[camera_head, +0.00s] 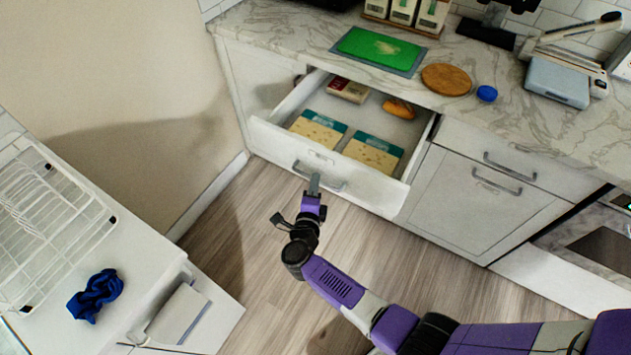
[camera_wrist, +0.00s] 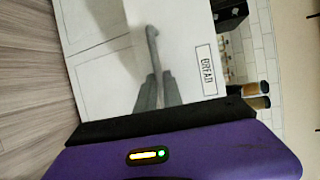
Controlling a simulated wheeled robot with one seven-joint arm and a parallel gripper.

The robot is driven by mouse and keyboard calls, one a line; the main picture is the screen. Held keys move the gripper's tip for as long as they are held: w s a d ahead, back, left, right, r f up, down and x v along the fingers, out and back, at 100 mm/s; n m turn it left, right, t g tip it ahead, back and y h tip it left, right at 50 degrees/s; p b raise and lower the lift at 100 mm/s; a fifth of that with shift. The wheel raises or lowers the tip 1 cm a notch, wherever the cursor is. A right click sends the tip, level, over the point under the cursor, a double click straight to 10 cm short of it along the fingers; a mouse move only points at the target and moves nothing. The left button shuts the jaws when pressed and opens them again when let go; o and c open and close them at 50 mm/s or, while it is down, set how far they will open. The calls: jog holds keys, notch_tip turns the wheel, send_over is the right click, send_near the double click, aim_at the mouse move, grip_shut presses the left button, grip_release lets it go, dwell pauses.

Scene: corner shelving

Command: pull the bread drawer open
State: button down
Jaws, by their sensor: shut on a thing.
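The bread drawer (camera_head: 264,140) is pulled out from the counter, and its inside shows. It holds two flat packs with teal tops (camera_head: 372,153), a red and white box (camera_head: 347,90) and a bread-like item (camera_head: 399,107). My gripper (camera_head: 314,184) is at the drawer's front and shut on its grey bar handle (camera_head: 334,186). In the wrist view the fingers (camera_wrist: 158,90) close on the handle (camera_wrist: 152,38), beside a label reading "BREAD" (camera_wrist: 205,70) that appears turned on its side.
The marble counter (camera_head: 520,110) above bears a green board (camera_head: 380,48), a round wooden board (camera_head: 446,79) and a blue lid (camera_head: 486,93). A closed drawer and door (camera_head: 480,205) are at the right. A white unit with a wire rack (camera_head: 50,225) and blue cloth (camera_head: 96,294) stands left. Wood floor (camera_head: 250,240) lies between.

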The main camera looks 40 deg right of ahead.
jog(key=c, duration=1.5)
grip_release()
jog(key=v, duration=0.7)
jog(key=shift+s+a, duration=0.25)
jog(key=shift+r, duration=0.1)
